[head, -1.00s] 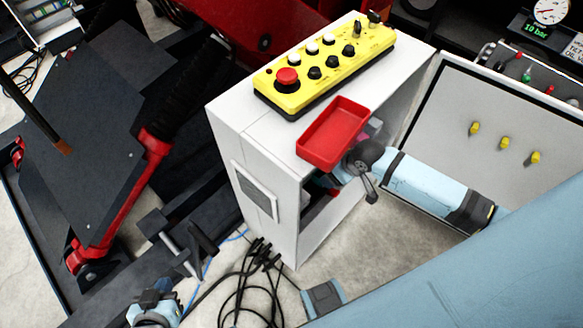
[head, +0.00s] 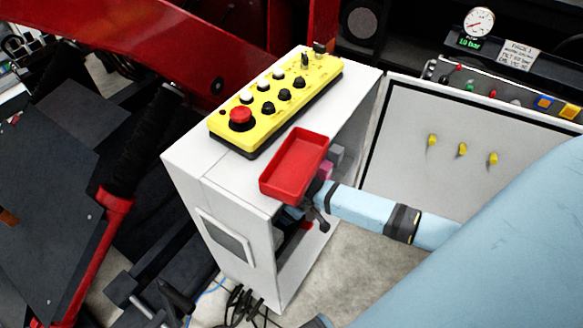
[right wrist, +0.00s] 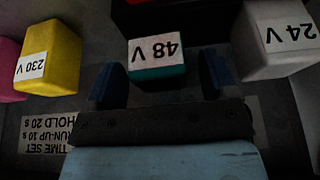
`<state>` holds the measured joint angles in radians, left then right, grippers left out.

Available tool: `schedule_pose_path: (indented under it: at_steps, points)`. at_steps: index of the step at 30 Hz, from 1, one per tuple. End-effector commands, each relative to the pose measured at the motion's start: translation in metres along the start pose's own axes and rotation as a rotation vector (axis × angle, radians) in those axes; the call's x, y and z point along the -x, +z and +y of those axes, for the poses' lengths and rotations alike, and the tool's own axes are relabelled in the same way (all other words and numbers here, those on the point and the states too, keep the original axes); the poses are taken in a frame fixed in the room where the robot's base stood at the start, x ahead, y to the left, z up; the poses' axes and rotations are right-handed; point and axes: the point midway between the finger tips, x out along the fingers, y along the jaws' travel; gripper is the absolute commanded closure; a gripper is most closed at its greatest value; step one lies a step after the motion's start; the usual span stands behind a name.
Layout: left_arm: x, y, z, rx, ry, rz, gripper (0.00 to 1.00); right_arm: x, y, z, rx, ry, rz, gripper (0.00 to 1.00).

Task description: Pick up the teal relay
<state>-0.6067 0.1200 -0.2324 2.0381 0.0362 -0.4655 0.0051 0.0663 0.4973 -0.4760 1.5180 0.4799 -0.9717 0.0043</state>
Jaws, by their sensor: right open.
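The teal relay (right wrist: 158,73) shows in the right wrist view with a white "48 V" label, upside down in the picture. My right gripper (right wrist: 160,84) is open, with one blue finger at each side of the relay and gaps visible between. In the head view my right arm reaches into the open white cabinet (head: 235,175) below the red tray, and the relay cannot be made out there. My left gripper is not in view.
A yellow relay (right wrist: 48,58) marked "230 V" and a pink block (right wrist: 10,68) are left of the teal one; a white "24 V" relay (right wrist: 275,40) is right. A red tray (head: 297,165) and yellow control box (head: 285,100) sit on the cabinet. Its door (head: 460,190) stands open.

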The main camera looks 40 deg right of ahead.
Motion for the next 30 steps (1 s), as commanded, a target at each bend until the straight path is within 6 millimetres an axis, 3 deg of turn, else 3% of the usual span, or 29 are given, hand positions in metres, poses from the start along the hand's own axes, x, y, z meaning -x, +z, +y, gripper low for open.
schedule_pose_path:
  at_steps: [9,16,30]
  points:
    - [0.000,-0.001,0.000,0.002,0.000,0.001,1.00,-0.006,0.000,-0.001,0.001,0.000,0.001,0.24]
    - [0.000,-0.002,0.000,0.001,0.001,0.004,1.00,-0.006,0.000,-0.001,0.001,0.000,0.000,0.76]
    - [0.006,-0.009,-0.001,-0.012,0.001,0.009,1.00,0.002,-0.004,0.000,0.000,0.000,0.001,0.78]
